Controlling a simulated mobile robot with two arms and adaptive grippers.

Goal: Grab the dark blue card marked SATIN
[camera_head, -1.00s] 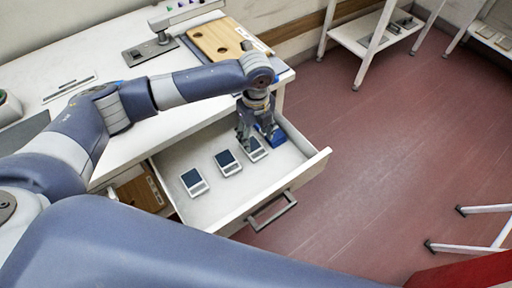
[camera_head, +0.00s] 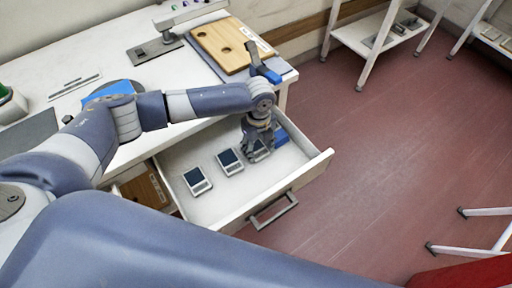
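Three small cards with dark blue faces and pale lower edges lie in a row in the open white drawer (camera_head: 238,194): the left card (camera_head: 196,180), the middle card (camera_head: 229,161) and the right card (camera_head: 262,154). Their markings are too small to read, so I cannot tell which says SATIN. My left gripper (camera_head: 258,153) points down over the right card and partly hides it. I cannot tell whether its fingers are open or shut, or whether they touch the card. My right gripper is out of view.
A blue object (camera_head: 281,137) lies in the drawer just right of the gripper. The drawer has raised walls and a grey handle (camera_head: 273,211). A wooden board (camera_head: 225,43) and a blue-and-dark tool (camera_head: 262,68) are on the white worktop (camera_head: 150,78).

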